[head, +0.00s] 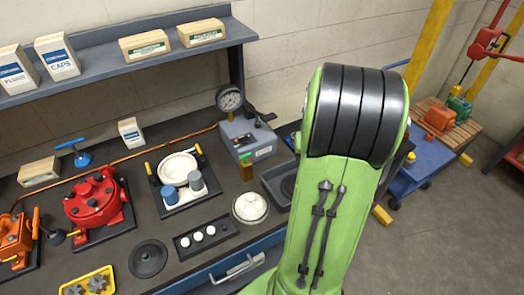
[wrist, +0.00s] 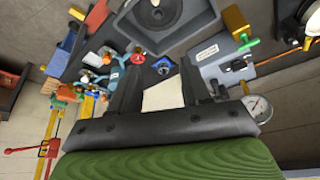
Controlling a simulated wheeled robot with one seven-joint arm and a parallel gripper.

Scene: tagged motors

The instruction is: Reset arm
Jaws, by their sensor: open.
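My green arm (head: 345,190) with its black ribbed joint rises over the right part of the workbench in the head view. My gripper is not visible there. In the wrist view my gripper (wrist: 160,75) shows as two dark fingers standing apart on a dark crossbar. It is open. A pale patch lies between the fingers; I cannot tell what it is. Beyond the fingertips is a dark grey tray with a round black part (wrist: 157,14). A grey box with a pressure gauge (wrist: 258,108) is to the right in that view.
The bench holds a red motor (head: 93,200), an orange motor (head: 14,240), a white bowl (head: 178,166), a white round dish (head: 250,207) and a gauge box (head: 246,138). A shelf (head: 110,58) with boxes runs behind. A blue cart (head: 425,155) stands right, near open floor.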

